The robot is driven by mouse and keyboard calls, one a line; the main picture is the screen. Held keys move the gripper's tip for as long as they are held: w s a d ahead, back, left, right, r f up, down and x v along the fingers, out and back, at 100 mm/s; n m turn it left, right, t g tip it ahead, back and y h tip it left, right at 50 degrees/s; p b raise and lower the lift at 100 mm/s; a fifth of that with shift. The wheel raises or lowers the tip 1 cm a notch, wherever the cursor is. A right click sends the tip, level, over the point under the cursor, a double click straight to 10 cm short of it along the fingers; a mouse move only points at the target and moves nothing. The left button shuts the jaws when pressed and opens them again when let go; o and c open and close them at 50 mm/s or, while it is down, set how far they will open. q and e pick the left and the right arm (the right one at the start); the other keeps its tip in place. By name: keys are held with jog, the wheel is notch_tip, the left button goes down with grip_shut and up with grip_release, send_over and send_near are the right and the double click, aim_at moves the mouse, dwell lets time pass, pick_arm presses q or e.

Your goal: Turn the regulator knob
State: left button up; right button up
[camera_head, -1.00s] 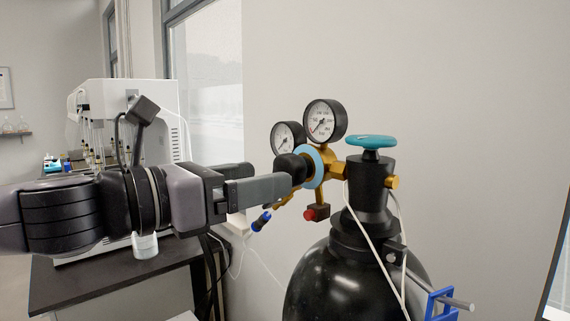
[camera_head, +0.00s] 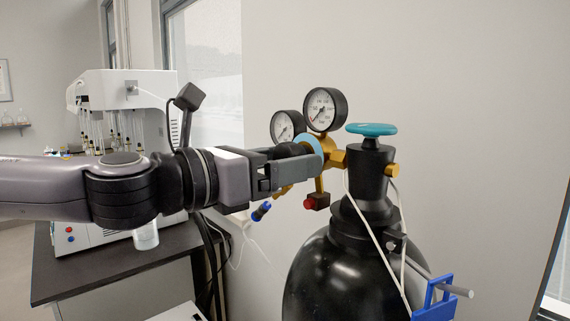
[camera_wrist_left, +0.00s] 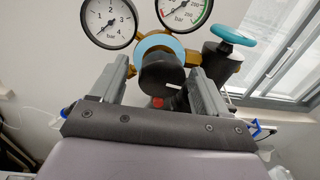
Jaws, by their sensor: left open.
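The black regulator knob (camera_wrist_left: 160,75) sits in front of a light-blue ring (camera_wrist_left: 176,42) on the brass regulator, below two round gauges. In the head view the knob (camera_head: 290,150) is partly hidden by my left gripper (camera_head: 293,168). In the left wrist view my left gripper (camera_wrist_left: 158,88) is open, with one finger on each side of the knob. Whether either finger touches it I cannot tell. My right gripper is not in view.
The regulator is mounted on a black gas cylinder (camera_head: 335,285) with a teal valve wheel (camera_head: 371,129). A blue clamp (camera_head: 433,300) and thin white tubes are beside it. A dark bench (camera_head: 120,265) with a white machine (camera_head: 125,95) stands at left.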

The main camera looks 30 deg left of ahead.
pick_arm(q)
jog(key=shift+w+d, duration=0.1)
jog(key=shift+w, duration=0.1)
jog(key=c, duration=1)
